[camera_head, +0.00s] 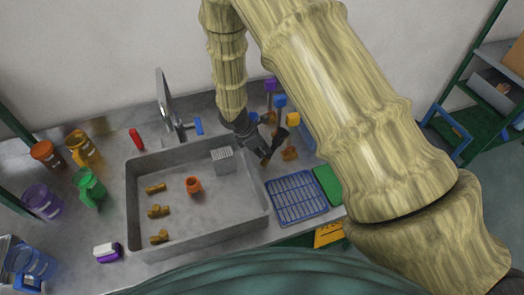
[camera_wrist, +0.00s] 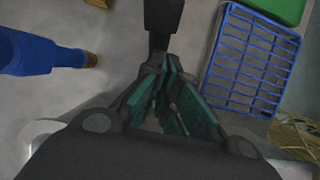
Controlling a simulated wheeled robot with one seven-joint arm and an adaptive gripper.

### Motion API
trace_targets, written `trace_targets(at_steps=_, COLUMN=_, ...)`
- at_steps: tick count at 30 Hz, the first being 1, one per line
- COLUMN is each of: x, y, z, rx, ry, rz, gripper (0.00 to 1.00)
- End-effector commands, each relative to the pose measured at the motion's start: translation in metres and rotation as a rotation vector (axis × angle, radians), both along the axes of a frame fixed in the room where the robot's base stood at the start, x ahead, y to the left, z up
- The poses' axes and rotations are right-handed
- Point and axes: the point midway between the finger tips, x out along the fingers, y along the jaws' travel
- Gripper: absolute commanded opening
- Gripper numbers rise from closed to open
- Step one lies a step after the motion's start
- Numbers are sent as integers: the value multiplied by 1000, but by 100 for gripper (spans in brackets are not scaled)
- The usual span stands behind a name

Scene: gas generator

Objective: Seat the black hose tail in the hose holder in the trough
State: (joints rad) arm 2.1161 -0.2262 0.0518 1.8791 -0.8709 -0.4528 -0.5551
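My gripper (camera_head: 266,153) is above the counter just right of the trough's right wall. In the wrist view its fingers (camera_wrist: 165,98) are closed on a black piece, which looks like the black hose tail (camera_wrist: 162,18); it also shows in the head view (camera_head: 280,138), tilted. The part between the fingers is hidden. The grey trough (camera_head: 190,233) is to the left. Inside it stand an orange open-topped cup (camera_head: 193,185) near the middle and a pale slotted block (camera_head: 222,160) at the back right. I cannot tell which is the hose holder.
Several brass fittings (camera_head: 158,211) lie on the trough's left side. A blue rack (camera_head: 296,198) and a green block (camera_head: 329,184) lie right of the trough. Stands with coloured tops (camera_head: 280,102) are behind my gripper. The tap (camera_head: 165,105) rises behind the trough; coloured jugs (camera_head: 90,187) stand left.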

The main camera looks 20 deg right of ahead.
Motion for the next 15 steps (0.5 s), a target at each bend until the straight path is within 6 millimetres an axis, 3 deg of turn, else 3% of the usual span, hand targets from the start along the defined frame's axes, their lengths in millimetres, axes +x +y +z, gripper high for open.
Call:
trace_targets(at_steps=1, x=0, y=0, z=0, rx=0, ry=0, rz=0, gripper=15)
trace_targets(at_steps=7, x=0, y=0, z=0, rx=0, ry=0, rz=0, gripper=51)
trace_targets(at_steps=15, x=0, y=0, z=0, rx=0, ry=0, rz=0, gripper=52)
